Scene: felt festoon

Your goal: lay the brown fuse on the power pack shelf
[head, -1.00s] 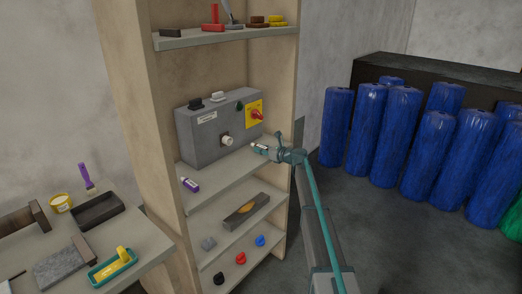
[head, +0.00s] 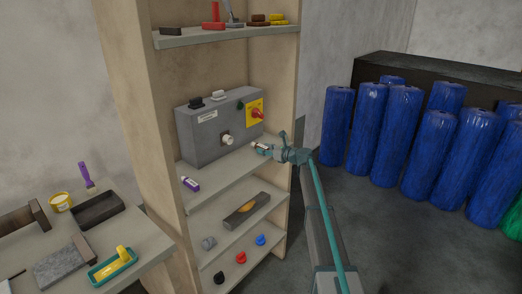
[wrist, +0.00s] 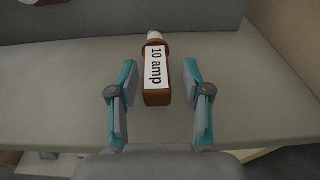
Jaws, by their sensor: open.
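The brown fuse (wrist: 157,85), with a white "10 amp" label and a pale end cap, lies on the power pack shelf (wrist: 60,105) in the wrist view. It is between the spread fingers of my gripper (wrist: 160,66), with a gap on each side. In the head view my gripper (head: 272,151) is at the shelf's right end, and the fuse (head: 262,147) shows small at its fingers. The grey power pack (head: 205,138) stands on the same shelf (head: 222,178), behind and left of the fuse.
A purple fuse (head: 190,184) lies at the shelf's left front. The upper shelf (head: 205,40) carries several small items. A side table (head: 150,245) stands at left, and blue rolls (head: 400,130) stand at right.

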